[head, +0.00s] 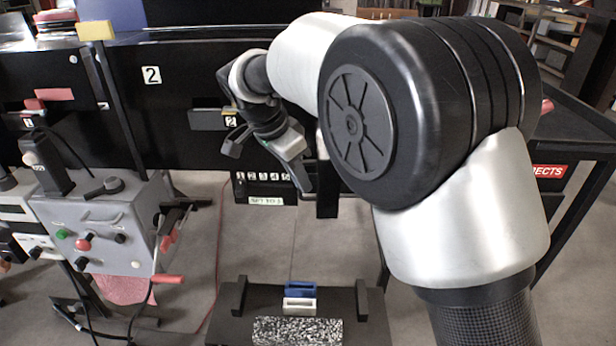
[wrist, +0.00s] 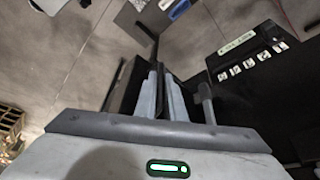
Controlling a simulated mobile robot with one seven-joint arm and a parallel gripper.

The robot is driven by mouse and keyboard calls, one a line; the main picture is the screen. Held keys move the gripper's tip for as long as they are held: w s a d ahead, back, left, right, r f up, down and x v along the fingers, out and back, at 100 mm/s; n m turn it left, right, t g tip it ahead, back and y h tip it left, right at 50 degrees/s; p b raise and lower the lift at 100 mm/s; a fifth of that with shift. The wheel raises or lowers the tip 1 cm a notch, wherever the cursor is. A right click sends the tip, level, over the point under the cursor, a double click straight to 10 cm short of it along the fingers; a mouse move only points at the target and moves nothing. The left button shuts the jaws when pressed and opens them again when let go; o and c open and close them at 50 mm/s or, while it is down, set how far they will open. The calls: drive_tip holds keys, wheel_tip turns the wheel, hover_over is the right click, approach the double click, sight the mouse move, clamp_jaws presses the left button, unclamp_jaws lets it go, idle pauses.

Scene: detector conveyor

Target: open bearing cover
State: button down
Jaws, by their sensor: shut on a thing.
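My gripper (head: 304,184) points down in front of the black conveyor side panel, just right of the counter box. In the wrist view its two grey fingers (wrist: 163,100) are close together, shut on a thin dark piece (wrist: 160,76) between them. This piece looks like part of the bearing cover, but most of it is hidden and I cannot tell its full shape. A dark upright plate (head: 327,195) shows just right of the fingers in the head view, partly behind my arm.
A counter box (head: 265,188) with number tiles hangs beside my gripper; it also shows in the wrist view (wrist: 245,62). A grey control box (head: 100,225) with buttons and levers stands at left. A low black stand (head: 230,325) holds blue and white pieces. Open floor lies between.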

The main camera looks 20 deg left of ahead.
drive_tip(key=shift+w+a+r, duration=0.1)
idle(0.4)
drive_tip(key=c, duration=1.8)
unclamp_jaws()
drive_tip(key=shift+c, duration=0.2)
drive_tip(key=p+v, duration=0.2)
drive_tip(key=v, duration=1.5)
drive_tip(key=shift+r+p, duration=0.2)
drive_tip(key=shift+p, duration=0.15)
